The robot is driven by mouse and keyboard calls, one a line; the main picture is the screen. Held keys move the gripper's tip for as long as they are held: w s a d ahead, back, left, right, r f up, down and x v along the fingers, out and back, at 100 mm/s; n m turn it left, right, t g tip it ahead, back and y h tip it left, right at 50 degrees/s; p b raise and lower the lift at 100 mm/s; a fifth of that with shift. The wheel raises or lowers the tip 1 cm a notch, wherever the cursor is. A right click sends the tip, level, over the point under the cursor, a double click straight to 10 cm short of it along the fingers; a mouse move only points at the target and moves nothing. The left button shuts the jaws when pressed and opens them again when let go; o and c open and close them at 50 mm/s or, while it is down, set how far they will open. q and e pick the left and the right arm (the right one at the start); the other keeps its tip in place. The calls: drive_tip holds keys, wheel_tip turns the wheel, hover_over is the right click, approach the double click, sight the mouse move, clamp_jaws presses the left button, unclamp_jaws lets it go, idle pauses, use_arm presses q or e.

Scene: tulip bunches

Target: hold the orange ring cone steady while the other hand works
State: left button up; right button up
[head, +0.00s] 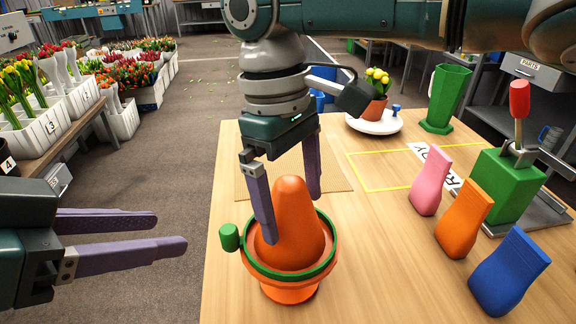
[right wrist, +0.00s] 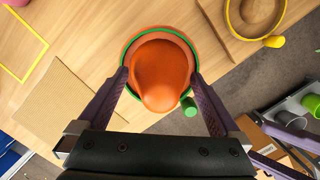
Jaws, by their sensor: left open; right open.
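The orange ring cone (head: 292,215) stands upright on the near part of the wooden table, with a green ring (head: 333,258) around its wide lower body and a green knob (head: 229,237) at its left. My right gripper (head: 289,219) points down, open, with one finger in front of the cone's left side and the other behind it. In the right wrist view the cone (right wrist: 160,72) lies between the two spread fingertips, close to the ring; contact cannot be told. My left gripper (head: 171,232) is open and empty, left of the table edge.
Pink (head: 430,180), orange (head: 463,218) and blue (head: 509,272) pouches stand at the right, near a green block (head: 505,186) with a red-handled clamp. A brown mat (head: 335,172) lies behind the cone. A potted plant (head: 374,108) and green vase (head: 446,98) stand further back.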

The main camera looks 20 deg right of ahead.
drive_tip(key=shift+s+f, duration=0.1)
drive_tip(key=shift+f, duration=0.45)
drive_tip(key=c, duration=1.1)
drive_tip(key=shift+o, duration=0.2)
